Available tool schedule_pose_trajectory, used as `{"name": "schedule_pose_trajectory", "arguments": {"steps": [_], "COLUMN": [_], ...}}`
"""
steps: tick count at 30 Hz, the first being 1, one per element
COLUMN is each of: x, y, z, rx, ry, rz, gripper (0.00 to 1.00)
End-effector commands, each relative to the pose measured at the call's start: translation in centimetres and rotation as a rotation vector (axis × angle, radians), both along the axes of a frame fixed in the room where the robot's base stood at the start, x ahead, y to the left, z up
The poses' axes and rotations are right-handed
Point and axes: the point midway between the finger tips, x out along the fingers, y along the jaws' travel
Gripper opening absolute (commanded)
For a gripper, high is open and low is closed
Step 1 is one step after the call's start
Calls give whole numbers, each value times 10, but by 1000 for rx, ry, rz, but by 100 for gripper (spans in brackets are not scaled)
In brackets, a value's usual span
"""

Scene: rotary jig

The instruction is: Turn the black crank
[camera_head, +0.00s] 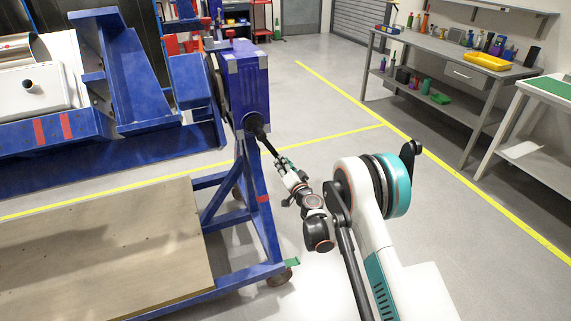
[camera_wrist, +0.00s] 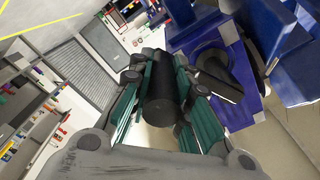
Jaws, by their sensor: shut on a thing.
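The black crank (camera_head: 262,137) sticks out from the right face of the blue gearbox (camera_head: 247,82) on the jig's end post. Its arm slants down and right towards my gripper (camera_head: 283,165). In the wrist view, the crank's black round handle (camera_wrist: 161,103) lies between the green-padded fingers of my gripper (camera_wrist: 160,90), which are shut on it. Behind it, the crank's arm and hub (camera_wrist: 215,75) show against the blue gearbox (camera_wrist: 243,98). The fingers hide the handle's sides.
The blue jig frame (camera_head: 255,190) stands on casters, with a wooden platform (camera_head: 110,250) at lower left. A grey workbench (camera_head: 440,75) with bottles and a yellow tray (camera_head: 487,61) stands at upper right. A green-topped table (camera_head: 550,88) is at the right edge. Floor between is clear.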

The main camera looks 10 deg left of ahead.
Motion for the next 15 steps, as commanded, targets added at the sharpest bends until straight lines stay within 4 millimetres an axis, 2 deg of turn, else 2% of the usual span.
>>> {"name": "schedule_pose_trajectory", "arguments": {"steps": [1,15], "x": [-13,-23], "y": [13,27], "z": [-10,-16], "rx": [-34,-34], "ry": [-19,-20], "rz": [27,27], "gripper": [0,0]}}
